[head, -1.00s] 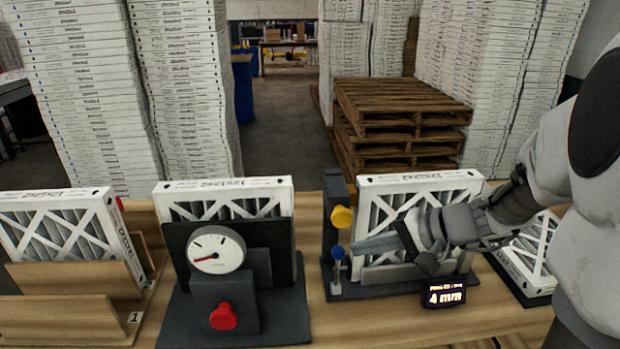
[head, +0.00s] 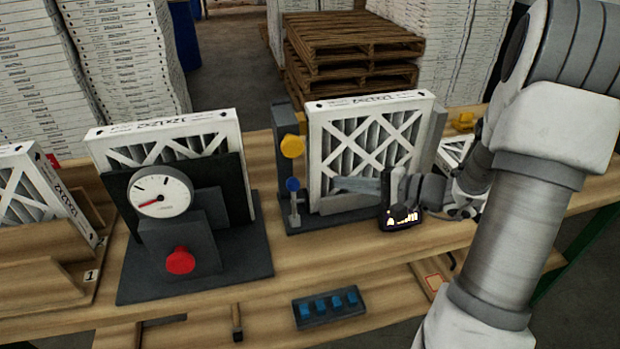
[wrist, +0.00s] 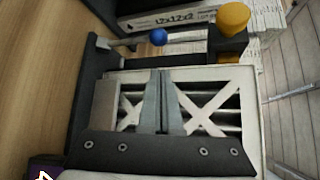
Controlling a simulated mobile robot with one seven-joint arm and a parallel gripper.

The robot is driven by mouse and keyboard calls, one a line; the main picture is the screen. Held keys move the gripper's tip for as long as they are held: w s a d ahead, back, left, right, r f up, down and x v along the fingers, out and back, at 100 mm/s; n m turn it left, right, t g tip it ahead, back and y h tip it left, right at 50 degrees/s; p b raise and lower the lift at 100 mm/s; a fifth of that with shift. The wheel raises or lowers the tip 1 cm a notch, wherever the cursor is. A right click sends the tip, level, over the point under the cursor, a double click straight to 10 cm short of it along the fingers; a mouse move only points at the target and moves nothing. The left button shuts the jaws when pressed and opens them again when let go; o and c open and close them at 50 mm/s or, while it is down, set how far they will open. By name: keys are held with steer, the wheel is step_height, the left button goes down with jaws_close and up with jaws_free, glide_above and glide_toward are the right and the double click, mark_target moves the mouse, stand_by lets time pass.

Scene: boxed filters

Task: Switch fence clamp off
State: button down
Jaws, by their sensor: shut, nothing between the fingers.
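The fence fixture is a dark base (head: 300,222) holding a white framed filter (head: 316,150) upright. At its left end stand a yellow knob (head: 292,146) and, below it, a blue ball (head: 293,184) on a thin grey lever that points up. Both knobs show in the wrist view, the blue ball (wrist: 158,37) left of the yellow knob (wrist: 234,18). Which one works the clamp is not marked. My gripper (head: 335,184) is shut and empty in front of the filter, right of the blue ball and apart from it. Its fingertips (wrist: 162,74) lie together in the wrist view.
To the left stand a dial gauge (head: 161,192) and a red knob (head: 180,260) in front of another filter. A dark tray with blue pieces (head: 328,306) lies below. Stacked pallets (head: 350,50) are behind.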

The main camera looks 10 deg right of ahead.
glide_above(294, 202)
steer(key=w+d, duration=0.2)
steer(key=d, duration=0.1)
step_height(294, 202, down, 2)
steer(key=shift+s+d+f+p, duration=0.1)
steer(key=shift+f+p, duration=0.15)
steer(key=shift+p, duration=0.2)
steer(key=shift+s+f+b, duration=0.15)
steer(key=shift+s+b, duration=0.1)
steer(key=shift+b, duration=0.6)
steer(key=shift+s+b, duration=0.15)
steer(key=shift+b, duration=0.2)
